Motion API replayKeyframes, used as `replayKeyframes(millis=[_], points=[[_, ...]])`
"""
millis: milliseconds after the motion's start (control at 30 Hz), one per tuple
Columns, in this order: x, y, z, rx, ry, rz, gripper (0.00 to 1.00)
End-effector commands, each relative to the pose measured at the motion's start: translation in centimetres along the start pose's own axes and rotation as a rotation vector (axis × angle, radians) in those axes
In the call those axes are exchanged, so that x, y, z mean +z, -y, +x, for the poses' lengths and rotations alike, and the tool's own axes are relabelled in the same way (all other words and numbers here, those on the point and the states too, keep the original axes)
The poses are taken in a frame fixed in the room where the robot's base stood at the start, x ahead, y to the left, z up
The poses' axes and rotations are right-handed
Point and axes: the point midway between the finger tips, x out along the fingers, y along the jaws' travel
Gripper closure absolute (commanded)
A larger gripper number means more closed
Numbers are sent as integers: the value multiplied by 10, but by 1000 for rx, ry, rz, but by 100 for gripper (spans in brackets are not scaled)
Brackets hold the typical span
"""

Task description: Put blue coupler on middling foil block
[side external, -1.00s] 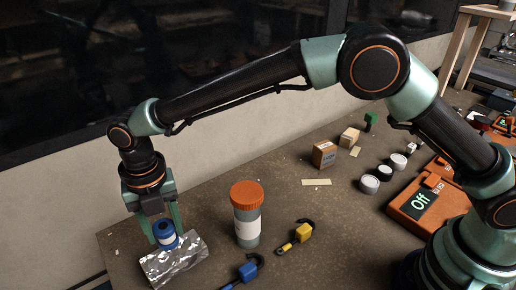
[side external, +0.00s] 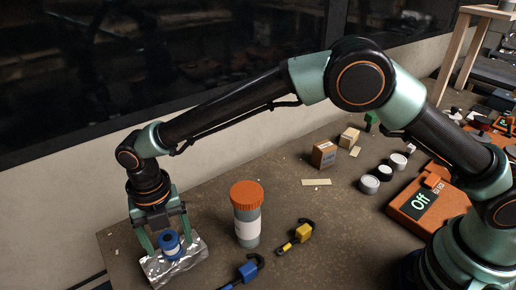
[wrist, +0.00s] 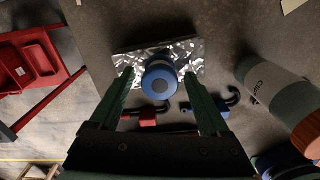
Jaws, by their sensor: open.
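The blue coupler (side external: 171,247), with a pale band, appears to stand upright on the crinkled silver foil block (side external: 157,272) at the lower left of the side view. In the wrist view the coupler (wrist: 160,86) is seen from above, over the foil block (wrist: 193,52), whose part beneath it is hidden. My gripper (side external: 166,240) is open, with one finger on each side of the coupler. In the wrist view a gap shows between each finger of my gripper (wrist: 158,76) and the coupler.
A grey jar with an orange lid (side external: 247,215) stands close to the right of my gripper. A blue padlock-like piece (side external: 248,271) and a yellow one (side external: 303,232) lie nearby. A red one (wrist: 148,114) shows in the wrist view. Boxes and small tins stand farther right.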

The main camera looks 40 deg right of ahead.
Motion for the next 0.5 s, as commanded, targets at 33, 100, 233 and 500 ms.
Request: replayKeyframes(millis=[33,100,233,500], points=[[0,0,-1,0,0,0,20],[0,0,-4,1,1,0,20],[0,-1,-20,3,2,0,20],[0,-1,-75,4,3,0,20]])
